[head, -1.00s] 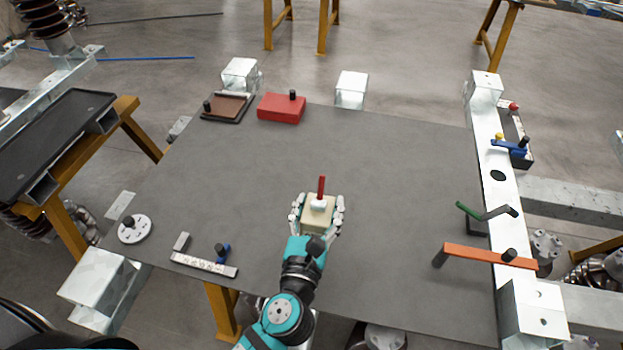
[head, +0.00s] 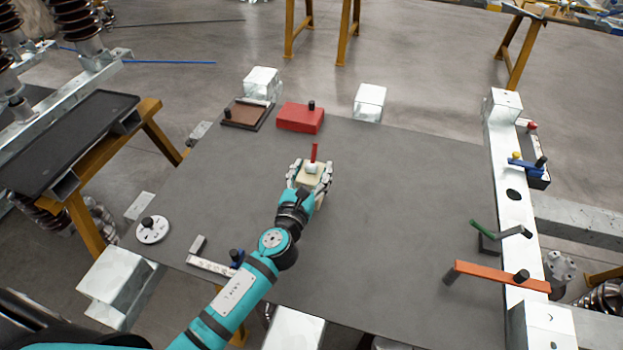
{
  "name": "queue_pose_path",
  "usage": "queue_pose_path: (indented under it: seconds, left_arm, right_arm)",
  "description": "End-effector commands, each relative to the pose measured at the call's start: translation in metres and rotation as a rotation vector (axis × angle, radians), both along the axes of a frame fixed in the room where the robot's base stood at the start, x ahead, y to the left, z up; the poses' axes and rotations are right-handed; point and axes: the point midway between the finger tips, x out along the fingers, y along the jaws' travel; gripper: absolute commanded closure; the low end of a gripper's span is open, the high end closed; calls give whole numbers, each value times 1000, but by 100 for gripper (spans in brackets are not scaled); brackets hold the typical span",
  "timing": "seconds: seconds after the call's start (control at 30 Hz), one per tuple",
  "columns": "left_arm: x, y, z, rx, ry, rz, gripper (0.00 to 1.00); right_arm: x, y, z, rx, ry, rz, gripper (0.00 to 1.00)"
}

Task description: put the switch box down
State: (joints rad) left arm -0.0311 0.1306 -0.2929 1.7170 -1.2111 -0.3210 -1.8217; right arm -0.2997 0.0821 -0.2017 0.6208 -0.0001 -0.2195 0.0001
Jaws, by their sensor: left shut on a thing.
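The switch box (head: 311,173) is a small cream box with a white base and a red lever standing up on its top. My left gripper (head: 310,178) is shut around its sides, over the upper middle of the dark grey table (head: 400,210). I cannot tell whether the box touches the table or hangs just above it. My right gripper is not in view.
A red block (head: 300,118) and a brown tray (head: 247,114) stand at the far edge. A white disc (head: 153,230) and a white bracket (head: 210,266) lie at the left. An orange bar (head: 500,276) and a green-handled crank (head: 484,230) are at the right. The table's middle right is clear.

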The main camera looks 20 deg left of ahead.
Motion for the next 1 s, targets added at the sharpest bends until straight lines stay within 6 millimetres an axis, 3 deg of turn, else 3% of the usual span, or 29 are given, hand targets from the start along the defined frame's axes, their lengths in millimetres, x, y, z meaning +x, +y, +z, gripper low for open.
queue_pose_path:
  seconds: [0.03, 0.13, 0.57, 0.6, 0.77, 1.0]
  left_arm:
    - [-1, 0, -15, -2, 3, 2, 100]
    - [-1, 0, -25, -2, 2, 1, 100]
    - [-1, 0, -29, 0, 0, 0, 100]
    - [-1, 0, -29, 0, 3, 1, 39]
    - [-1, 0, -29, 0, 4, 1, 18]
    - [-1, 0, -29, 0, 3, 1, 18]
  right_arm:
    - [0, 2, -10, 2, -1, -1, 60]
    - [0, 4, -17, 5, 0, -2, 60]
    - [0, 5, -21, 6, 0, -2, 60]
    - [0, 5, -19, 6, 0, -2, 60]
    - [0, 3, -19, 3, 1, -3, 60]
    - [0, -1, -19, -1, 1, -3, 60]
